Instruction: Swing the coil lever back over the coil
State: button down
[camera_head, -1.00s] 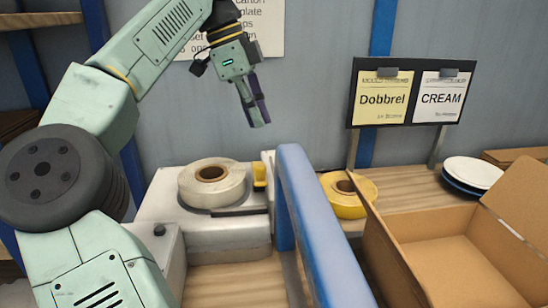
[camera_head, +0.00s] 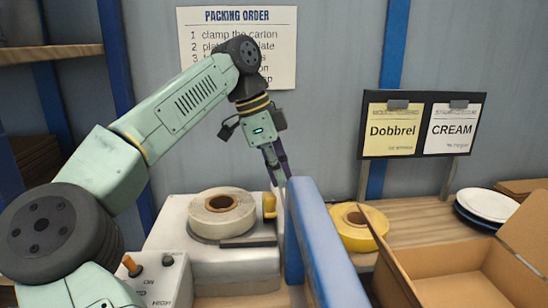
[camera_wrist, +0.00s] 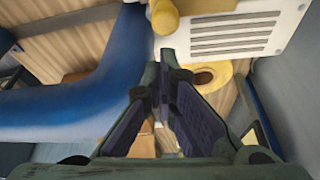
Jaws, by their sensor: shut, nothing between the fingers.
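The cream coil (camera_head: 237,220) lies flat on top of a white machine, with a brown core. A yellow upright handle (camera_head: 269,205), apparently the coil lever's, stands at the coil's right side. It also shows at the top of the wrist view (camera_wrist: 165,16). A dark flat bar (camera_head: 250,241) lies along the coil's front right; whether it joins the handle I cannot tell. My gripper (camera_head: 279,182) is shut and empty, pointing down just above and right of the handle. In the wrist view its fingertips (camera_wrist: 165,60) meet close below the handle, apparently apart from it.
A blue padded bar (camera_head: 325,245) runs toward the camera right of the machine. Beyond it are a yellow coil (camera_head: 358,237), an open carton (camera_head: 445,262), stacked plates (camera_head: 490,204) and a sign stand (camera_head: 421,124). A control box (camera_head: 160,278) stands in front of the machine.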

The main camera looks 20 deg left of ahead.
jog(key=shift+x, duration=1.7)
jog(key=shift+s+a+p, duration=0.3)
jog(key=shift+s+a, duration=0.1)
jog(key=shift+a, duration=0.1)
jog(key=w+v, duration=0.1)
jog(key=v, duration=1.1)
jog(key=shift+s, duration=0.5)
